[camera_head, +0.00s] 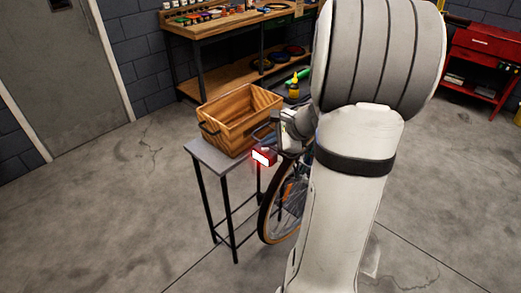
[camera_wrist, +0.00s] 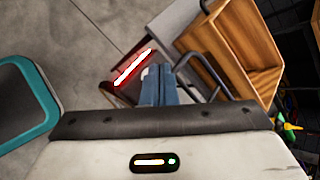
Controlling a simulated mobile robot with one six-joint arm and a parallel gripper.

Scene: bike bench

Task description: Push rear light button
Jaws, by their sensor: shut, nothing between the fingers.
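The rear light (camera_head: 264,157) is a small red box with a bright white-red glowing face, at the back of the bike, next to the stand's right edge. It also shows in the wrist view (camera_wrist: 134,67) as a glowing strip just left of the fingertips. My gripper (camera_wrist: 158,72) is shut and empty, its blue-grey fingers together beside the light. I cannot tell whether they touch it. In the head view my gripper (camera_head: 288,134) is just above and right of the light, partly hidden by my arm. The button itself cannot be made out.
A wooden crate (camera_head: 228,132) stands on a small metal stand (camera_head: 203,153) beside the light. The bike's rear wheel (camera_head: 267,218) is below, mostly hidden by my arm. A workbench (camera_head: 215,72) and red tool cart (camera_head: 484,45) stand behind. The floor at left is clear.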

